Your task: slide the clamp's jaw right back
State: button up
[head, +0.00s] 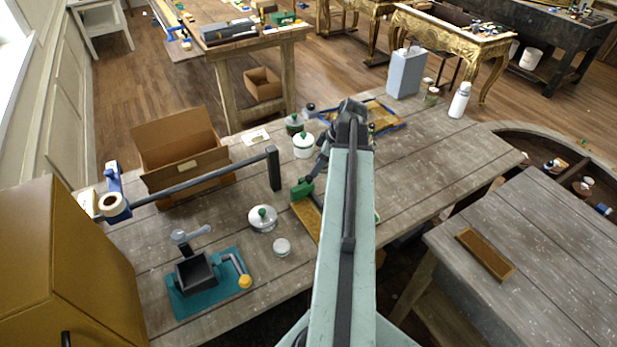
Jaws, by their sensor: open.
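A bar clamp lies at the left of the workbench, with a long dark bar (205,180) running up to the right. At its left end is a blue jaw piece (115,185) with a pale round part. At its right end a dark upright jaw (275,168) points down toward the bench. My gripper (317,168) is open, to the right of the dark jaw and apart from it. My arm hides part of the gripper, so its fingertips are hard to make out.
A cardboard box (178,152) stands behind the bar. A teal-based crank device (195,275) is in front. A golden cabinet (60,275) blocks the left.

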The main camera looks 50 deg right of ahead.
aim_at(311, 178)
jog(key=b+x, duration=0.4)
jog(key=x, duration=0.2)
jog(key=shift+f+b, duration=0.1)
jog(key=shift+b, duration=0.2)
grip_shut()
